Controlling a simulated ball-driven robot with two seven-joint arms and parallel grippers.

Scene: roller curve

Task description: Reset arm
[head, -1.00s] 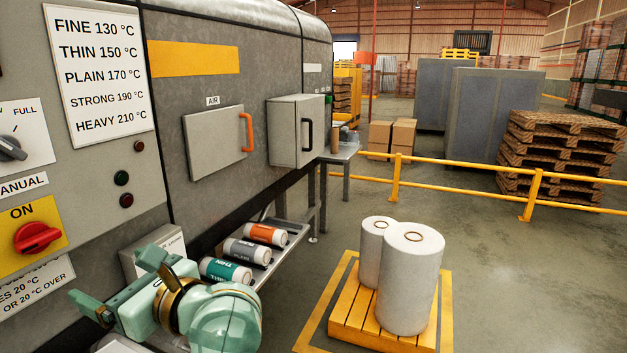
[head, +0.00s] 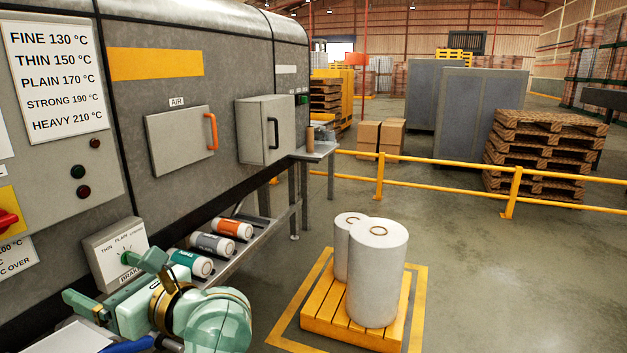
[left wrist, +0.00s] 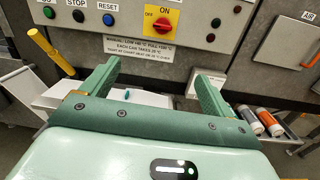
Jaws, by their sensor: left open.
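My left gripper (head: 112,275) is in the lower left of the head view, in front of the grey machine. Its green fingers stand apart with nothing between them. In the left wrist view the open fingers (left wrist: 150,85) point toward the machine's panel. The gripper touches nothing that I can see. My right gripper is not in view.
Several labelled rolls (head: 212,245) lie on a shelf beside the gripper. A brake box (head: 114,255) stands just behind it. Large white rolls (head: 376,275) stand on a yellow pallet (head: 352,333). A yellow rail (head: 440,184) crosses the floor behind. Open floor lies at right.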

